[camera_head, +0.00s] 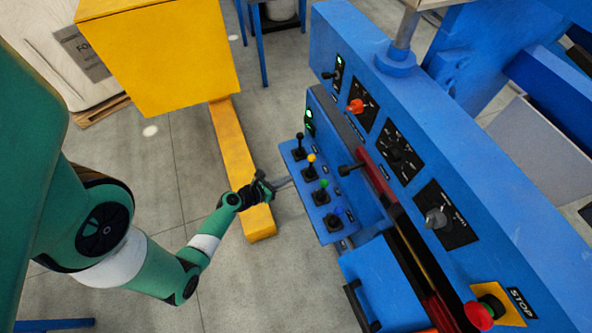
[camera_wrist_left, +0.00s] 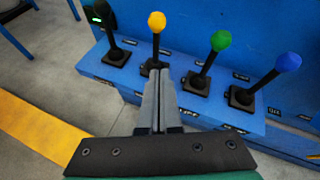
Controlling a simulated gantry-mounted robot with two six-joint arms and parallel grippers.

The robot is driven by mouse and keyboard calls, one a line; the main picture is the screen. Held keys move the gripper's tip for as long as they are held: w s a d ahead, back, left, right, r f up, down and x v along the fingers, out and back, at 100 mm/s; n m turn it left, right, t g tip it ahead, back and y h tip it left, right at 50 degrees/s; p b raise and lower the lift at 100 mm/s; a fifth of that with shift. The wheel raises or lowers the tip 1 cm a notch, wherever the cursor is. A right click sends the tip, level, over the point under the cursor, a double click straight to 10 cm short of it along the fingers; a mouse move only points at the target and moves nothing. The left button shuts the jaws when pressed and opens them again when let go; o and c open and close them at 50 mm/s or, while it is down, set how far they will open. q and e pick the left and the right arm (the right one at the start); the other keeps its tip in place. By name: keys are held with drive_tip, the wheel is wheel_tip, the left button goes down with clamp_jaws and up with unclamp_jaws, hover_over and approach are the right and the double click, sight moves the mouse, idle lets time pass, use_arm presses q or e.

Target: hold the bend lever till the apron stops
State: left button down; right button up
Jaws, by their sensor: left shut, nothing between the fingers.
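A row of small levers stands on a blue ledge (camera_head: 333,236) of the machine. In the head view these are a black-knobbed lever (camera_head: 299,138), a yellow-knobbed lever (camera_head: 311,160), a green-knobbed lever (camera_head: 323,186) and a blue-knobbed lever (camera_head: 335,214). The labels are too small to read, so I cannot tell which is the bend lever. My left gripper (camera_head: 284,182) is shut and empty, just left of the ledge. In the left wrist view its fingers (camera_wrist_left: 158,80) point between the yellow lever (camera_wrist_left: 155,42) and green lever (camera_wrist_left: 215,55), partly covering the yellow lever's base.
The blue machine panel (camera_head: 420,130) rises behind the levers, with a black handle (camera_head: 352,168), dials and a red stop button (camera_head: 479,316). A yellow cabinet (camera_head: 160,60) and its yellow foot beam (camera_head: 229,140) stand left. Grey floor lies open around my left arm.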

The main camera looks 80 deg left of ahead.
use_arm(q)
drive_tip(key=v, duration=0.4)
drive_tip(key=shift+s+f+p, duration=0.1)
drive_tip(key=shift+p, duration=0.2)
idle(0.3)
